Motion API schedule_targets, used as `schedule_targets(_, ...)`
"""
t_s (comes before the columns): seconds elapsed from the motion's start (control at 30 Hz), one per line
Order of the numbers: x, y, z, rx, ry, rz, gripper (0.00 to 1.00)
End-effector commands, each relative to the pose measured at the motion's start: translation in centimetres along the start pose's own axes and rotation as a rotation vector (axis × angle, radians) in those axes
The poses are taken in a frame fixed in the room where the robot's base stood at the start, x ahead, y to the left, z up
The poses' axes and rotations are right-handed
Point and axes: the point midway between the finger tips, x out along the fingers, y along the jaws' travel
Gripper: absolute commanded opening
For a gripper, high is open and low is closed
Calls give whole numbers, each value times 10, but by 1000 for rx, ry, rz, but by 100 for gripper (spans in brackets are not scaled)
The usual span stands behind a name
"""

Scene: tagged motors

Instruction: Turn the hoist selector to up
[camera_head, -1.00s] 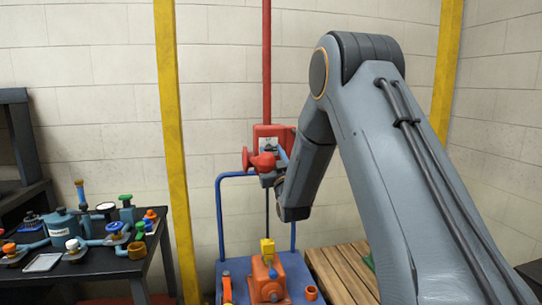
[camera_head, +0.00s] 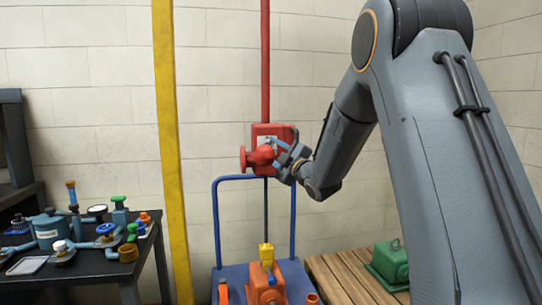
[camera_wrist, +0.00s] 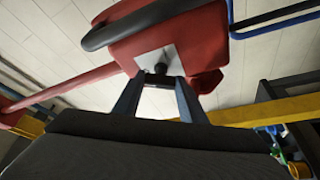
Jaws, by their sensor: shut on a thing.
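The red hoist box (camera_head: 286,131) hangs at the foot of a red vertical pole, with a rounded red part (camera_head: 258,158) on its front left. In the wrist view the red hoist box (camera_wrist: 200,45) carries a pale plate with a small dark selector (camera_wrist: 160,69) on it. My gripper (camera_head: 278,150) reaches the box front from the right. In the wrist view my gripper (camera_wrist: 159,82) has its two fingers on either side of the dark selector, shut on it. The selector's pointing direction and any markings cannot be read; in the head view my gripper largely covers it.
A blue cart (camera_head: 235,275) below holds an orange motor (camera_head: 265,287) with a yellow top. A wooden pallet (camera_head: 335,277) with a green motor (camera_head: 391,264) stands right. A dark table (camera_head: 95,268) with several valves stands left, beyond a yellow post (camera_head: 170,150).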

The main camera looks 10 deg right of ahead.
Motion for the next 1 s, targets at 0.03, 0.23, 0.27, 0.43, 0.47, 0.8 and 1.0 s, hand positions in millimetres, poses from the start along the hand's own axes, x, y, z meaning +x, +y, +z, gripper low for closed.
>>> schedule_targets(0.03, 0, 1, 1, -43, 0, -15, 15)
schedule_targets(0.23, 0, 2, 0, -210, 1, -86, 15)
schedule_targets(0.27, 0, 2, 0, -233, 0, -95, 15)
schedule_targets(0.43, 0, 3, 0, -349, 0, -143, 15)
schedule_targets(0.47, 0, 3, -1, -367, 1, -151, 15)
schedule_targets(0.8, 0, 4, -1, -495, 0, -205, 15)
schedule_targets(1.0, 0, 4, -1, -517, 0, -215, 15)
